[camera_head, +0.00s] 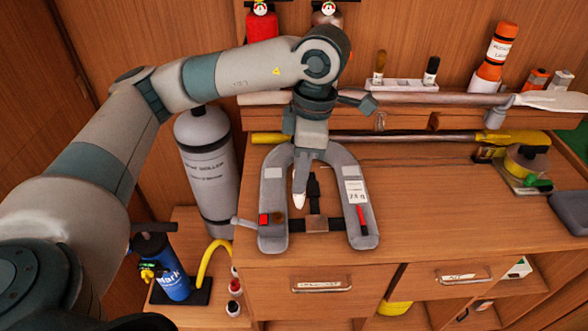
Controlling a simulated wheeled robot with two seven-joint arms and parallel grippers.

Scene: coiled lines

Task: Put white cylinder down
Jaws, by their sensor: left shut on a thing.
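My left gripper (301,170) reaches in from the upper left and points down over the grey U-shaped life vest on the cabinet top. It is shut on a small white cylinder (299,200), whose pale lower end shows below the fingers. The rest of the cylinder is hidden by the gripper. I cannot tell whether its lower end touches anything. My right gripper is not in view.
The life vest (272,200) lies on the cabinet top (440,215), which is mostly clear to its right. Oars (430,98) run along the back. A large grey tank (208,165) stands left of the cabinet, and a blue bottle (172,272) stands lower left.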

